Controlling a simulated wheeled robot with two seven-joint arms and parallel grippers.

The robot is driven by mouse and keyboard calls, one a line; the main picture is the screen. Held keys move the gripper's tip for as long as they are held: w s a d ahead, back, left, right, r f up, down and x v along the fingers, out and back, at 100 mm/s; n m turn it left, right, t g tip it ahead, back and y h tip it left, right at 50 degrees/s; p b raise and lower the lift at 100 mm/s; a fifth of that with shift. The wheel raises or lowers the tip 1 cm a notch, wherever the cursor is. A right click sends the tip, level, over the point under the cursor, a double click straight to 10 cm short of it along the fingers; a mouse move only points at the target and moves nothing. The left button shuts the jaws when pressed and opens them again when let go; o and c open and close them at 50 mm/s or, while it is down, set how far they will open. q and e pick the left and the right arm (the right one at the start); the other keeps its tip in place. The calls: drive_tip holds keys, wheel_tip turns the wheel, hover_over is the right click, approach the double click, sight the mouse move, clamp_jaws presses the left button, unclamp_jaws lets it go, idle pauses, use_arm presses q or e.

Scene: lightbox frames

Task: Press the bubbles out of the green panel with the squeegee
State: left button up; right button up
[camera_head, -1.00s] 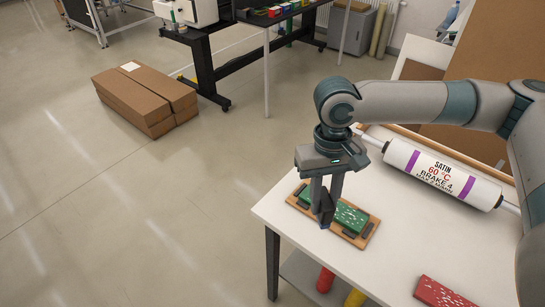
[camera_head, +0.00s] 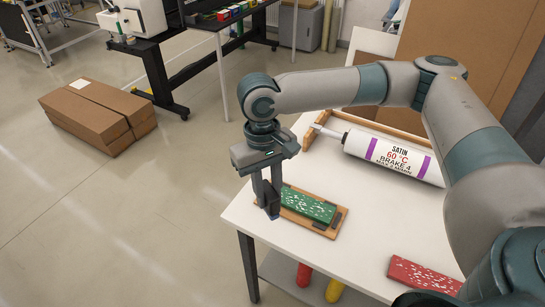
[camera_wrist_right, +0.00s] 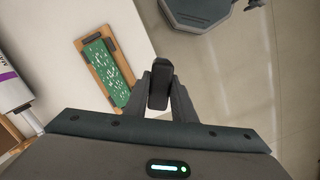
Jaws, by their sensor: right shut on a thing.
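The green panel (camera_head: 312,205) has pale speckles and lies on a wooden board (camera_head: 330,232) with dark clips, near the table's left edge. It also shows in the right wrist view (camera_wrist_right: 107,75), left of the fingers. My right gripper (camera_head: 270,207) points down at the panel's left end and is shut on a small dark block, which I take for the squeegee (camera_wrist_right: 159,85). In the wrist view the block appears beside the panel, against the floor; its height above the table is hard to judge. My left gripper is not in view.
A red speckled panel (camera_head: 425,275) lies at the table's front right. A white roll (camera_head: 395,157) lies in a wooden holder behind. The white table (camera_head: 300,255) is bare between them. Cardboard boxes (camera_head: 97,120) stand on the floor at left.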

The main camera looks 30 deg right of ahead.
drive_tip(key=w+d+n+p, duration=0.25)
drive_tip(key=w+p, duration=0.35)
drive_tip(key=w, duration=0.4)
drive_tip(key=w+d+f+n+p, duration=0.3)
drive_tip(key=d+f, duration=0.2)
drive_tip(key=shift+w+d+n+h, duration=0.2)
drive_tip(key=shift+n+h, duration=0.15)
drive_tip(key=shift+h, duration=0.05)
drive_tip(key=shift+f, duration=0.15)
